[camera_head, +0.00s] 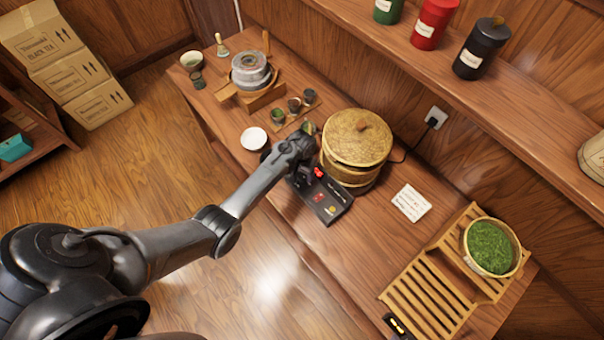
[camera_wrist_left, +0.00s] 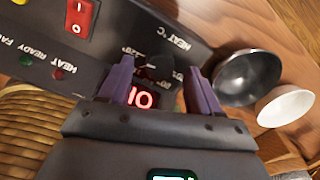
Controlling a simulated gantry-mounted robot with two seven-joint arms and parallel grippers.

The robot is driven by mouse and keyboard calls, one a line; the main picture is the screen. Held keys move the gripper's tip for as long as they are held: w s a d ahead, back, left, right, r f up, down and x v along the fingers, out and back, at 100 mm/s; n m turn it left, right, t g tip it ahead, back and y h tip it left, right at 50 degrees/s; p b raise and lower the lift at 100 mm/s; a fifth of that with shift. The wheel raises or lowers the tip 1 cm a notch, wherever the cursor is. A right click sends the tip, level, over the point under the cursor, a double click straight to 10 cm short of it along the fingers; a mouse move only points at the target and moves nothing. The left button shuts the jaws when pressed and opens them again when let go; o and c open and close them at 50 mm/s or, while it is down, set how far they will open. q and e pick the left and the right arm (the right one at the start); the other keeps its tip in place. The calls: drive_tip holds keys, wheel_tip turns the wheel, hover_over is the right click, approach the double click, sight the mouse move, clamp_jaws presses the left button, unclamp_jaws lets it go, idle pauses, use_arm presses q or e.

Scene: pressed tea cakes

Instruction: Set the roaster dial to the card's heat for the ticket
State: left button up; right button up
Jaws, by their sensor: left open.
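The black roaster control panel (camera_head: 331,204) sits in front of the round woven steamer basket (camera_head: 358,140) on the bench. My left gripper (camera_head: 304,142) is over the panel's far end and hides the dial in the head view. In the left wrist view the open fingers (camera_wrist_left: 160,74) stand on either side of the dark dial (camera_wrist_left: 160,68), apart from each other. Its pointer cannot be made out, and the heat scale is partly covered. A red lit display (camera_wrist_left: 140,98) shows partly between the fingers. A white card (camera_head: 411,202) with unreadable print lies right of the basket.
A white bowl (camera_head: 254,138) stands left of the gripper, beside a dark bowl (camera_wrist_left: 247,77). The panel's red switch (camera_wrist_left: 81,18) is near the dial. A wooden rack (camera_head: 425,300) and a tray of green leaves (camera_head: 491,248) are at right. Canisters stand on the shelf.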

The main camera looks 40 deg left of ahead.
use_arm(q)
drive_tip(key=shift+f, duration=0.7)
drive_tip(key=c, duration=1)
drive_tip(key=shift+c, duration=0.2)
drive_tip(key=n+p, duration=0.1)
drive_tip(key=n, duration=0.2)
drive_tip(key=shift+r+n+p, duration=0.1)
drive_tip(key=shift+n+p, duration=0.2)
drive_tip(key=shift+p, duration=0.05)
drive_tip(key=shift+n+p, duration=0.45)
drive_tip(key=shift+n, duration=1.55)
